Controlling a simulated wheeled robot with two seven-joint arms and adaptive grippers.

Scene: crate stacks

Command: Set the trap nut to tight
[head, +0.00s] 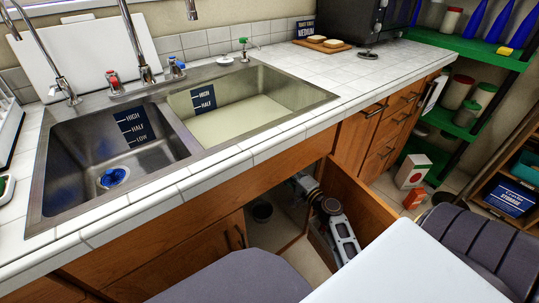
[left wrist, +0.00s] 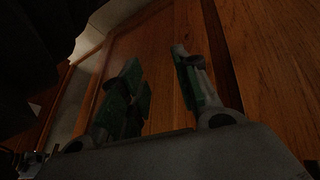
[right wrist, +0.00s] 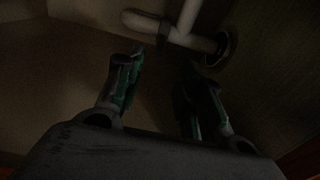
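In the right wrist view a pale drain pipe (right wrist: 188,18) comes down and joins a pale horizontal trap section (right wrist: 142,22). A darker collar (right wrist: 163,32) sits at the joint and looks like the trap nut, but it is too dim to read its setting. My right gripper (right wrist: 163,60) is open and empty, with its fingertips just below the pipe and apart from it. In the head view, one of my arms reaches into the open under-sink cabinet. My left gripper (left wrist: 158,58) is open and empty in front of wooden cabinet panels (left wrist: 155,35).
The open cabinet door (head: 358,200) stands to the right of my arm. Above is the double sink (head: 180,165); the right basin holds cloudy liquid (head: 250,115). A dark ring (right wrist: 222,47) lies at the pipe's right end.

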